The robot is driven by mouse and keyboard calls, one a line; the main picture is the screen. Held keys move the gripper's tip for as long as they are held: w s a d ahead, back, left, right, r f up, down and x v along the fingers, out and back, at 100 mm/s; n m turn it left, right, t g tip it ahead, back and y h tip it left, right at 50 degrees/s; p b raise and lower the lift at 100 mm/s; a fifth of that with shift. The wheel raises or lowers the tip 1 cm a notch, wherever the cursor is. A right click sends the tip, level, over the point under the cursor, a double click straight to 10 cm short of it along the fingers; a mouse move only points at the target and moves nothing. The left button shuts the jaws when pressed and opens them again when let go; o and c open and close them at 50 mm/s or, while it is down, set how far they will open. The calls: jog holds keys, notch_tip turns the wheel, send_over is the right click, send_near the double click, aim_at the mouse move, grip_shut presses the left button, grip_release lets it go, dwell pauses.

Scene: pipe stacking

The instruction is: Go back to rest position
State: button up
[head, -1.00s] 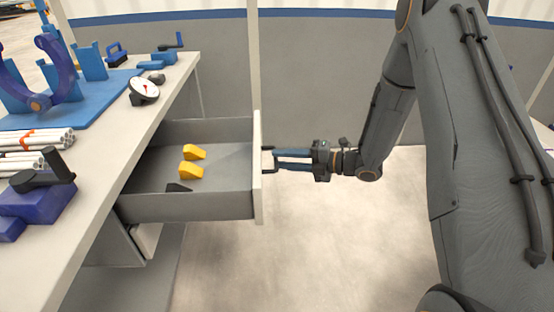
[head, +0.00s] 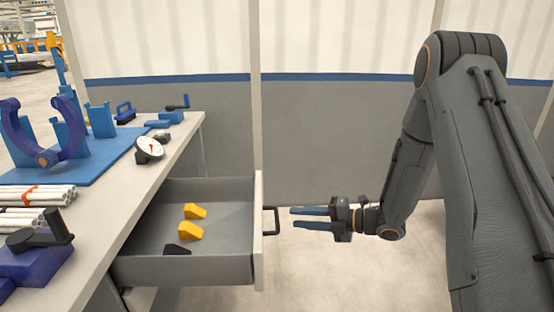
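My gripper (head: 292,217) is to the right of the open drawer, its two blue fingers parallel and apart, pointing left. It is empty and clear of the black drawer handle (head: 270,220), with a small gap between the fingertips and the handle. The grey drawer (head: 259,238) stands pulled out from the workbench (head: 130,195). In it lie two yellow wedge-shaped pieces (head: 190,231) and a black piece (head: 177,249).
On the workbench are a blue fixture board (head: 110,158), a purple curved clamp (head: 45,158), a dial gauge (head: 149,149) and bundles of white pipes (head: 38,196). A grey wall (head: 330,140) stands behind. The floor (head: 340,280) right of the drawer is clear.

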jog(key=w+d+r+m+t+h+p, duration=0.3)
jog(key=d+r+m+h, duration=0.25)
jog(key=m, duration=0.25)
jog(key=s+d+r+m+g+h+p, duration=0.2)
jog(key=s+d+r+m+h, duration=0.4)
jog(key=m, duration=0.3)
jog(key=s+a+r+m+g+p, duration=0.1)
jog(key=s+m, duration=0.3)
jog(key=s, duration=0.5)
jog(key=s+a+r+m+g+h+p, duration=0.1)
jog(key=s+r+m+g+p, duration=0.1)
jog(key=s, duration=0.7)
jog(key=s+a+r+m+g+h+p, duration=0.1)
jog(key=s+r+m+g, duration=0.2)
jog(key=s+m, duration=0.5)
jog(key=shift+s+g+p, duration=0.4)
jog(key=shift+s+g, duration=0.4)
jog(key=shift+s, duration=0.1)
jog(key=shift+d, duration=0.1)
